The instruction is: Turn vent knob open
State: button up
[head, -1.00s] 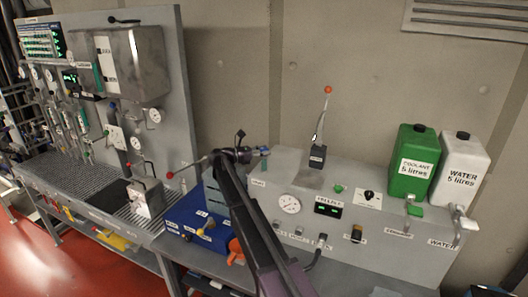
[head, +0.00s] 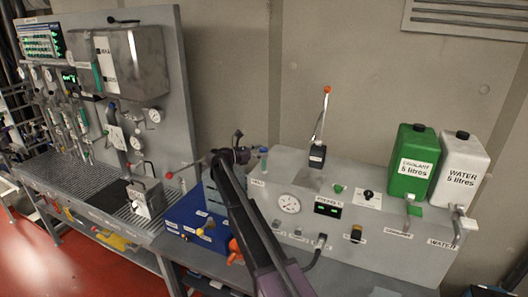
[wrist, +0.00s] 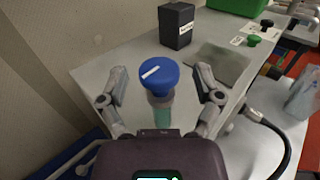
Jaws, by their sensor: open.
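A round blue knob (wrist: 160,74) with a white pointer mark stands on a teal stem (wrist: 162,115) in the wrist view. I take it to be the vent knob. My gripper (wrist: 160,82) is open, with one finger to the left of the knob and one to the right. Gaps show between the fingers and the knob. In the head view my gripper (head: 250,152) is at the left end of the grey console (head: 395,245). The teal stem (head: 264,160) shows there beside it, and the knob's top is hard to make out.
A black labelled block (wrist: 177,25) stands behind the knob. In the head view a tall lever with an orange ball (head: 327,90) rises nearby. Green (head: 413,160) and white (head: 462,170) containers stand at the right. A blue box (head: 195,215) lies left of the console.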

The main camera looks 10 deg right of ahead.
jog(key=s+a, duration=0.2)
jog(key=a, duration=0.9)
jog(key=shift+d, duration=0.2)
